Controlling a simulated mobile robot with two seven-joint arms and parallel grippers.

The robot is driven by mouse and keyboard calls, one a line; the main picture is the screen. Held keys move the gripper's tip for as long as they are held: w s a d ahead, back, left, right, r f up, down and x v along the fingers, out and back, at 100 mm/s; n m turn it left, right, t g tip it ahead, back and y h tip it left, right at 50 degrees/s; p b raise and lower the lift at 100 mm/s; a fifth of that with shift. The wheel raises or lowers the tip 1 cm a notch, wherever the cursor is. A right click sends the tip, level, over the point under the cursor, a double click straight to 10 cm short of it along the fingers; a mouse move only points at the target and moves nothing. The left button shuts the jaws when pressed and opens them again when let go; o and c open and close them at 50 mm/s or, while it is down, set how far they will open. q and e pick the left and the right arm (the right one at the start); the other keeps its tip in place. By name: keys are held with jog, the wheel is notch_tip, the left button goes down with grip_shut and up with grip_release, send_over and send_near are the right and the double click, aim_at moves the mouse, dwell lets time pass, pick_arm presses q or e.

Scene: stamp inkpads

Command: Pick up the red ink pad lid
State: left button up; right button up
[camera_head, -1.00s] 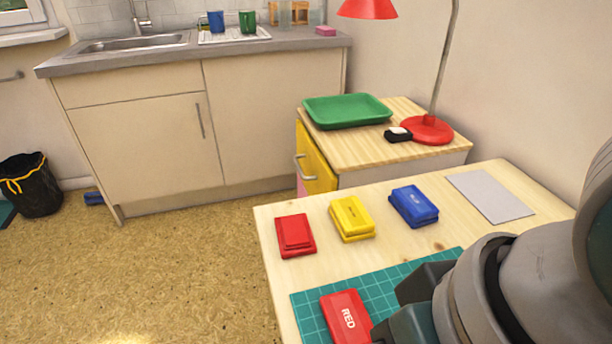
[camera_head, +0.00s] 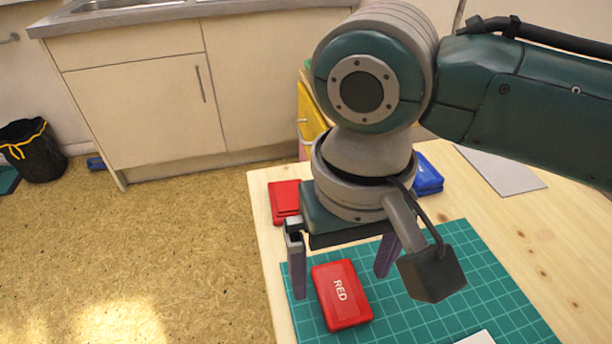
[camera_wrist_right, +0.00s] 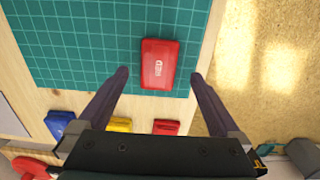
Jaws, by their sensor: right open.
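The red ink pad lid (camera_head: 342,293), marked "RED", lies flat on the green cutting mat (camera_head: 455,275) near its left edge. It also shows in the right wrist view (camera_wrist_right: 159,64), ahead of and between the fingertips. My right gripper (camera_head: 340,280) is open and empty, with its fingers pointing down above the mat, one on each side of the lid in the head view. It also shows open in the right wrist view (camera_wrist_right: 160,76). The red ink pad (camera_head: 284,200) sits behind on the wooden table, partly hidden by my right arm. My left gripper is not in view.
The blue ink pad (camera_head: 428,176) is partly hidden behind my arm. The yellow ink pad (camera_wrist_right: 118,125) shows only in the wrist view. A grey sheet (camera_head: 500,169) lies at the back right. A white item (camera_head: 478,339) lies on the mat's front part. The table's right side is clear.

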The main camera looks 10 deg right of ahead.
aim_at(341, 291)
notch_tip(341, 291, down, 3)
jog(key=shift+d+f+b, duration=0.1)
jog(key=shift+f+b, duration=0.05)
jog(key=shift+b, duration=0.25)
jog(key=shift+c, duration=0.4)
jog(key=c, duration=1.3)
